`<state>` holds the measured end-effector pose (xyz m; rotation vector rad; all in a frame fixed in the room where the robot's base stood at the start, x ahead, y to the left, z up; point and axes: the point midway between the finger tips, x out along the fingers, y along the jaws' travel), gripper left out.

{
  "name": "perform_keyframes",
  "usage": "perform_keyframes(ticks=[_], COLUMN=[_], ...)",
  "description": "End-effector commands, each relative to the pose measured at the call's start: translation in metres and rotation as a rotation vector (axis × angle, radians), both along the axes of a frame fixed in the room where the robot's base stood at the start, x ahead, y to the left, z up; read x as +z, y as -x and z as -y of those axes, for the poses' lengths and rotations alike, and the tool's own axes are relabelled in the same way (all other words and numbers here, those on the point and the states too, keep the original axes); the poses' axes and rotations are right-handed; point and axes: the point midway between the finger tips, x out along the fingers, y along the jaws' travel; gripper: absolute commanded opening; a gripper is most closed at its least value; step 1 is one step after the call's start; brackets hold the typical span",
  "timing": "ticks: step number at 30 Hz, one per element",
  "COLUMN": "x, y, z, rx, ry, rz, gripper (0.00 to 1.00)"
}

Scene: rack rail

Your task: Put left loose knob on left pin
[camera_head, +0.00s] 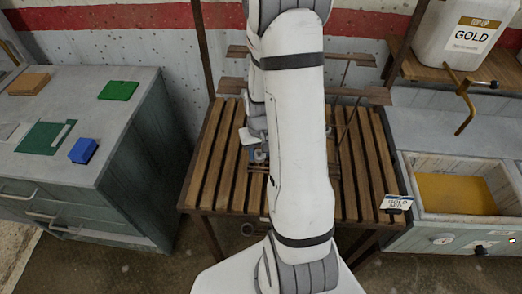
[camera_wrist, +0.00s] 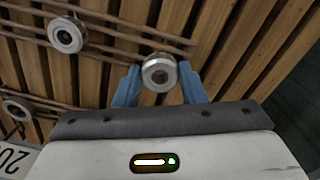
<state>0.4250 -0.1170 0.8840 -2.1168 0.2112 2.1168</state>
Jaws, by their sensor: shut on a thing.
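My gripper (camera_wrist: 159,82) has blue fingers and is shut on a round metal knob (camera_wrist: 160,71) with a dark hole in its middle. I cannot tell from its look which knob it is. Two similar round metal pieces show in the wrist view: one (camera_wrist: 66,35) at upper left and one (camera_wrist: 17,108) at the left edge, both by thin brown rods (camera_wrist: 105,18). I cannot tell whether they are loose. In the head view my arm hides most of the gripper and rack. No pin can be made out clearly.
The slatted wooden bench (camera_head: 221,150) lies under my arm. A grey cabinet (camera_head: 75,150) with coloured blocks stands at left.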

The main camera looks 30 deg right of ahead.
Motion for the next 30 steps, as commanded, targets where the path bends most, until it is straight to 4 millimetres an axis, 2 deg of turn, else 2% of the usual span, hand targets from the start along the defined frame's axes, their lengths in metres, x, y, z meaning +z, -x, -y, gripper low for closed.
perform_keyframes(ticks=[14,30], x=[0.000,-0.016], y=[0.000,0.000], z=[0.000,0.001], rx=[-0.001,-0.002], ry=[0.000,0.000], rz=[0.000,0.000], gripper=[0.14,0.14])
